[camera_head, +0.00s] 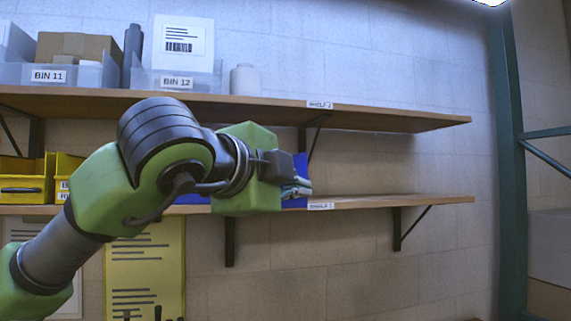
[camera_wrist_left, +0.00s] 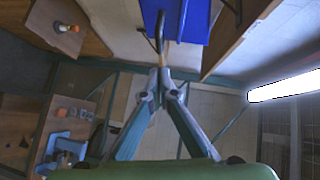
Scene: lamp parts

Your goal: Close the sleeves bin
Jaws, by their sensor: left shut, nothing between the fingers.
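A blue bin (camera_head: 301,163) stands on the lower shelf, mostly hidden behind my left arm. Its label does not show, so I cannot tell from print that it is the sleeves bin. In the left wrist view a blue panel (camera_wrist_left: 196,18) shows at the top, with a dark curved bar hanging by its left side. My left gripper (camera_head: 301,187) is in front of the blue bin in the head view. In the left wrist view its fingers (camera_wrist_left: 158,80) come together below the blue panel, shut and empty. Whether they touch the bin cannot be told. My right gripper is out of view.
Yellow bins (camera_head: 27,182) stand at the left of the lower shelf (camera_head: 400,200); its right part is clear. The upper shelf (camera_head: 400,117) holds clear bins marked BIN 11 (camera_head: 50,75) and BIN 12 (camera_head: 176,82), and a white cylinder (camera_head: 245,79). A green post (camera_head: 507,160) stands right.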

